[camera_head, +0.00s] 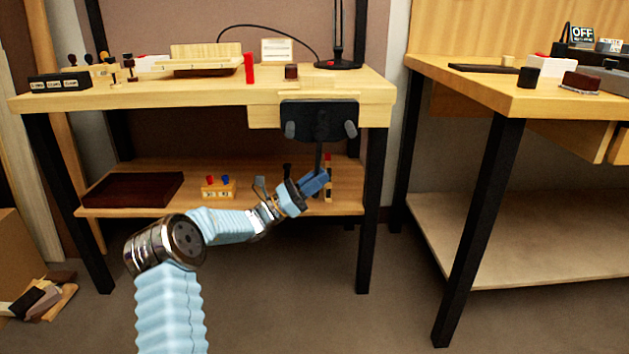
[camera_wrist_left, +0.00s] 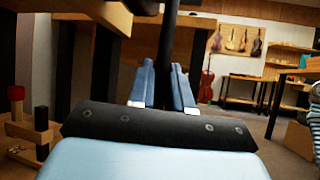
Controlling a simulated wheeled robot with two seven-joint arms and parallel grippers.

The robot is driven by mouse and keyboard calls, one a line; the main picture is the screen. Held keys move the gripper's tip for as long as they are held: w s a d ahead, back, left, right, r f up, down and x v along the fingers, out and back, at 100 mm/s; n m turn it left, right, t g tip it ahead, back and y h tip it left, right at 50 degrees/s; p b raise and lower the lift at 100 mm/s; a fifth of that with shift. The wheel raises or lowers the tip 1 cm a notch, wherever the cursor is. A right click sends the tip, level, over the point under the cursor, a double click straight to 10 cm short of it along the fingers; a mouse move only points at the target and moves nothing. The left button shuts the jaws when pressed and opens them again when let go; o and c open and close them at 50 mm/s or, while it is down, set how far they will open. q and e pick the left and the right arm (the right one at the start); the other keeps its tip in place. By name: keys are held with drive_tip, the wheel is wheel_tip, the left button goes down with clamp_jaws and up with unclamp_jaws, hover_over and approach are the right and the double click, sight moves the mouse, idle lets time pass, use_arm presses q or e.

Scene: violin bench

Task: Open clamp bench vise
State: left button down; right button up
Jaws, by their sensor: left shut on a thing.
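The bench vise (camera_head: 320,117) is a dark metal block with two rounded side ends, mounted on the front right edge of the left workbench. Its dark handle bar (camera_head: 319,157) hangs down below it. My left gripper (camera_head: 318,181) is at the lower end of this bar, below the benchtop, and is shut on it. In the left wrist view the dark bar (camera_wrist_left: 168,40) rises between the two blue fingers of the left gripper (camera_wrist_left: 163,88). The fingers partly hide the bar's lower end. My right gripper is in neither view.
The left workbench (camera_head: 190,98) holds small tools, a red cylinder (camera_head: 249,68) and a lamp base (camera_head: 338,64). Its lower shelf (camera_head: 130,205) carries a dark tray (camera_head: 133,189) and a small wooden block (camera_head: 218,189). A second bench (camera_head: 480,78) stands right.

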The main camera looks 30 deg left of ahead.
use_arm(q)
drive_tip(key=shift+w+a+r, duration=0.1)
drive_tip(key=shift+r, duration=0.1)
drive_tip(key=c, duration=1.4)
unclamp_jaws()
drive_tip(key=p+v, duration=0.1)
drive_tip(key=v, duration=1.3)
